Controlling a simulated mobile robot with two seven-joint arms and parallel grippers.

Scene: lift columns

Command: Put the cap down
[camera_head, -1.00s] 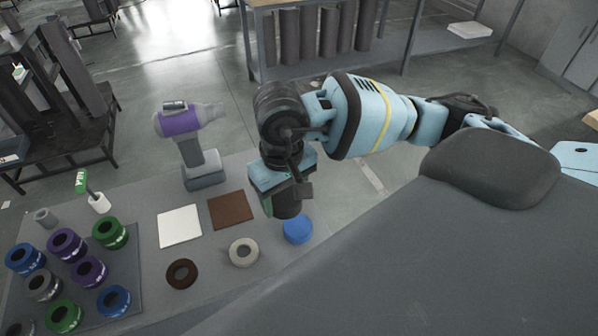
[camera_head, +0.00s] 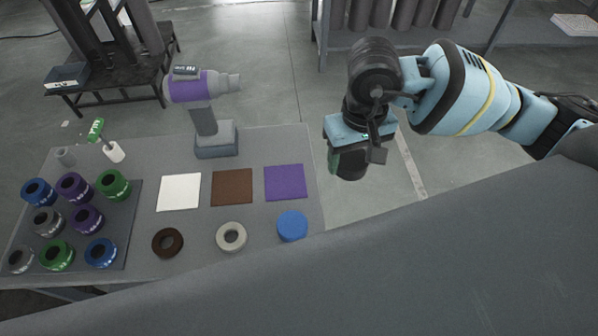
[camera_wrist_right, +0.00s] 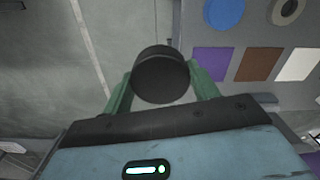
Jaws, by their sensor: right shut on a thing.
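The cap is a dark, near-black short cylinder (camera_wrist_right: 160,76), held between the green fingers of my right gripper (camera_wrist_right: 162,88) in the right wrist view. In the head view my right gripper (camera_head: 350,160) points down, with the dark cap (camera_head: 350,166) at its tip. It appears just beyond the right edge of the grey table (camera_head: 140,225), with floor behind it. On the table are white (camera_head: 179,192), brown (camera_head: 232,187) and purple (camera_head: 285,182) squares. In front of them are a dark brown ring (camera_head: 167,243), a light grey ring (camera_head: 231,237) and a blue disc (camera_head: 292,226). My left gripper is not in view.
A purple and grey tool (camera_head: 206,110) stands at the back of the table. A dark tray (camera_head: 125,225) at the left holds several coloured rings. A green-topped stand (camera_head: 97,129) is behind it.

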